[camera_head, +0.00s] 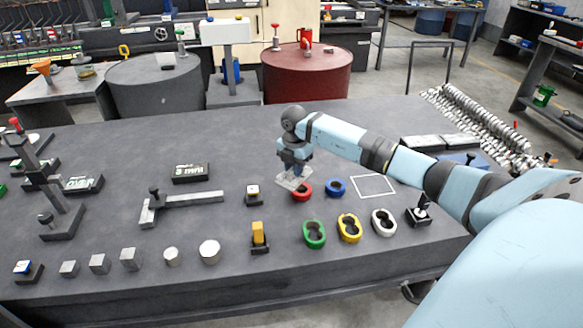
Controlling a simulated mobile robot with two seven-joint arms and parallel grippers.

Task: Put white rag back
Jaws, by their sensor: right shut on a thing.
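My right gripper (294,167) reaches in from the right and points down over the middle of the table. It is shut on a small, pale grey-white flat piece (291,183), which looks like the white rag. The rag hangs just left of and partly over the red ring (303,193); whether it touches the table is hard to tell. A white square outline (372,187) is marked on the table to the right of the gripper, and it is empty. My left gripper is not in view.
A blue ring (336,187) lies right of the gripper. Green (314,240), yellow (349,236) and white (384,229) rings lie in front. A red barrel (306,80) and a grey barrel (155,90) stand behind the table. The table's back middle is clear.

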